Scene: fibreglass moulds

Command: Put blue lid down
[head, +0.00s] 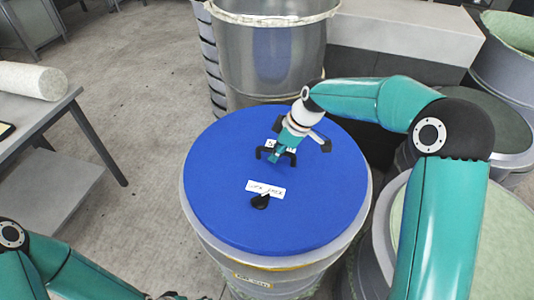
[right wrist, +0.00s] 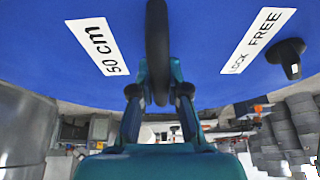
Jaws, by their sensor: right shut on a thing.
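The blue lid (head: 225,200) is a wide round disc over the mouth of a grey drum (head: 215,245) in the middle of the head view. I cannot tell whether it rests on the rim or hangs just above it. The lid's underside is hidden. A "LOCK FREE" label (head: 265,189) and black knob (head: 260,202) sit on its near part. The right wrist view also shows a "50 cm" label (right wrist: 98,46). My left gripper is barely in view at the bottom edge, fingers hidden.
A tall open metal drum (head: 270,60) stands just behind. More drums (head: 490,130) crowd the right, near a pale block (head: 400,30). A grey table (head: 60,105) with a white roll (head: 32,80) stands at left. Floor between is clear.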

